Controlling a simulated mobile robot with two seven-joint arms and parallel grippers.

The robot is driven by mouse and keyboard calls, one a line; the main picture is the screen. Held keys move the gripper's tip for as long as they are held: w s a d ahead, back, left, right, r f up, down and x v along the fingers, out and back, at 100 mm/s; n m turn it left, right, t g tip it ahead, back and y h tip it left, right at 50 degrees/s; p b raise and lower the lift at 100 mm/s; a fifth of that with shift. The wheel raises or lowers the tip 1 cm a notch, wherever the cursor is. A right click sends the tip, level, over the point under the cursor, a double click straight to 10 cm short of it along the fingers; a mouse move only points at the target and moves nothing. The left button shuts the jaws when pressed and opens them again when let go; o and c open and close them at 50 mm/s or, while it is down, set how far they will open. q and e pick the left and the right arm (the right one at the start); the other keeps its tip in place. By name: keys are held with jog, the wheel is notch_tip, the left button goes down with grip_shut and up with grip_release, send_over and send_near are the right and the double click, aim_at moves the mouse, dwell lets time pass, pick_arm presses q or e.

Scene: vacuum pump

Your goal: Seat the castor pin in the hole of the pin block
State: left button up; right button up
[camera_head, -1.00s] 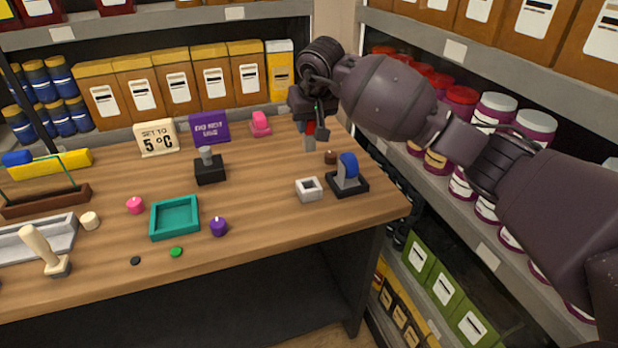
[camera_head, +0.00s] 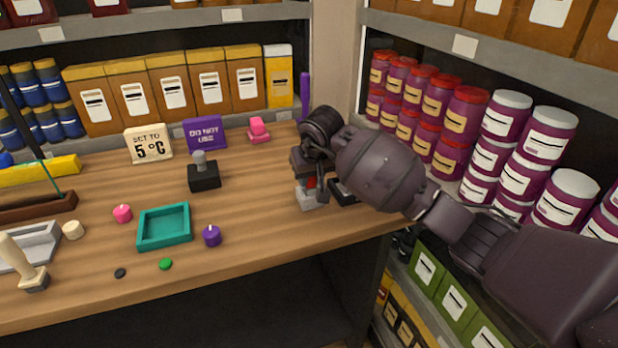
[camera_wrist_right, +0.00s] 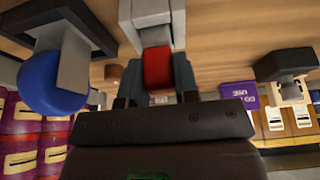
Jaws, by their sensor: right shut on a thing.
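My right gripper (camera_head: 310,182) is shut on the castor pin, whose red part (camera_wrist_right: 158,68) sits between the fingers in the wrist view. Its pale grey shank (camera_wrist_right: 153,37) points at the white pin block (camera_wrist_right: 126,22) and overlaps it in the picture. In the head view the pin block (camera_head: 304,201) stands on the table directly below the gripper, partly covered by it. I cannot tell how deep the shank is in the hole, which is hidden. My left gripper is not in view.
A blue wheel (camera_wrist_right: 50,82) on a grey bracket and black base stands close beside the block, mostly hidden by my arm in the head view. A black block with a grey post (camera_head: 204,177) and a teal tray (camera_head: 164,228) stand further left. Shelves of jars (camera_head: 521,173) line the right.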

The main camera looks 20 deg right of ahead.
jog(key=shift+r, duration=0.1)
jog(key=o, duration=1)
jog(key=shift+c, duration=0.2)
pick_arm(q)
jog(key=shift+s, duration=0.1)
